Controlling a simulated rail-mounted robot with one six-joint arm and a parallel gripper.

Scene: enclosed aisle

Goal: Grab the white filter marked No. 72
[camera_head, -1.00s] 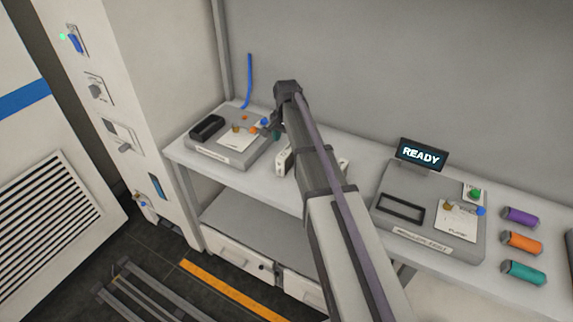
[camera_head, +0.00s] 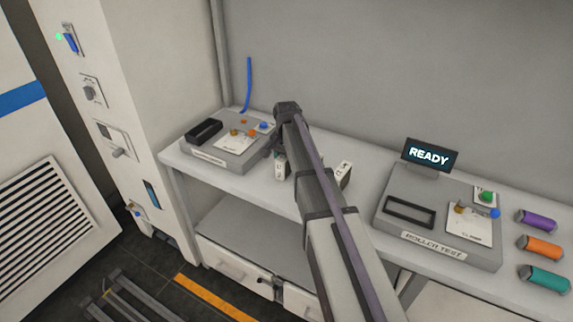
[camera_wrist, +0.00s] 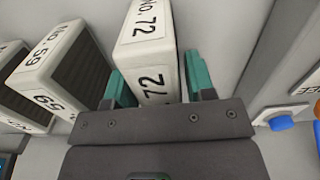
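The white filter marked No. 72 (camera_wrist: 150,50) stands upright in the wrist view, its top and front labels showing. My gripper (camera_wrist: 160,85) has its two teal fingers open, one on each side of the filter's near end. There is a gap at the right finger; the left finger is close to the filter, and I cannot tell whether it touches. In the head view, my arm hides much of the filter group. A white filter (camera_head: 281,169) shows just left of the arm, and the gripper is mostly hidden above it.
A white filter marked No. 59 (camera_wrist: 60,62) stands left of No. 72, with another white filter (camera_wrist: 14,95) beyond. In the head view, a grey device (camera_head: 225,157) stands left of the filters. A roller test device (camera_head: 395,240) with a READY display (camera_head: 430,156) stands right.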

